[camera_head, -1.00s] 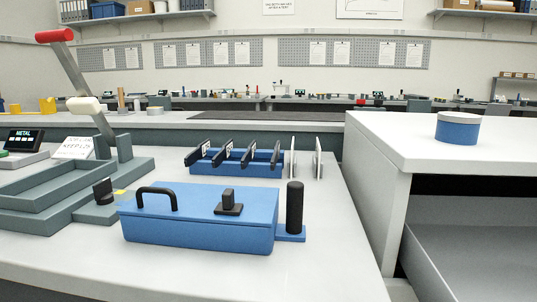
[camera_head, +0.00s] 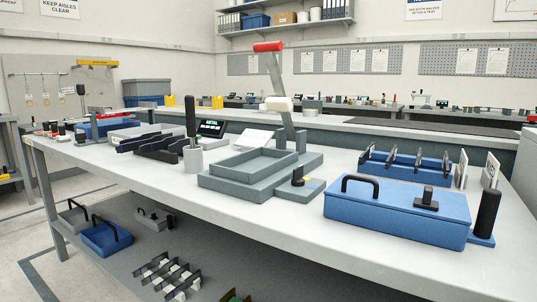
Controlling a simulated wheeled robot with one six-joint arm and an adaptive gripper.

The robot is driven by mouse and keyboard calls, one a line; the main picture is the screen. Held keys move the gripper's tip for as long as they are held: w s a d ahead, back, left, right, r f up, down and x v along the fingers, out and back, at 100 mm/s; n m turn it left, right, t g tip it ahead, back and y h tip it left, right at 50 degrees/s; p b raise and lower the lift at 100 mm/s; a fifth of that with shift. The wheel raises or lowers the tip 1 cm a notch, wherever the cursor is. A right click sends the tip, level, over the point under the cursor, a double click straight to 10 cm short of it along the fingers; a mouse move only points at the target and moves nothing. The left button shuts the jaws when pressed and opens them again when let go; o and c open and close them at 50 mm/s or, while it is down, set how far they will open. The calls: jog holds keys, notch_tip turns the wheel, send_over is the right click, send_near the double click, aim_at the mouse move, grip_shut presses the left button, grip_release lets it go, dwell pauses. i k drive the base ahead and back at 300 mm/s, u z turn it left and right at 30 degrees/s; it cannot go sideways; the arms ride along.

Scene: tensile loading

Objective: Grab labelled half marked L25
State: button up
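No label reading L25 can be made out. A blue rack (camera_head: 374,169) on the right of the bench holds several upright dark pieces (camera_head: 392,158) with small white labels, too small to read. A dark rack of similar dark upright pieces (camera_head: 165,146) stands on the left part of the bench. Two pale upright plates (camera_head: 461,168) stand just right of the blue rack. A white card (camera_head: 257,139) leans behind the grey tray, its text unreadable now. My gripper is not in view.
A blue lidded box (camera_head: 395,211) with a black handle stands in front of the blue rack, beside a black post (camera_head: 486,213). A grey-green tray (camera_head: 250,176) with a red-tipped lever (camera_head: 268,47) stands mid-bench. A lower shelf (camera_head: 203,252) holds boxes and small parts. The bench's front strip is clear.

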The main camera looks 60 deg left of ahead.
aim_at(366, 156)
jog(key=u, duration=4.15)
jog(key=i, duration=2.3)
jog(key=z, duration=2.65)
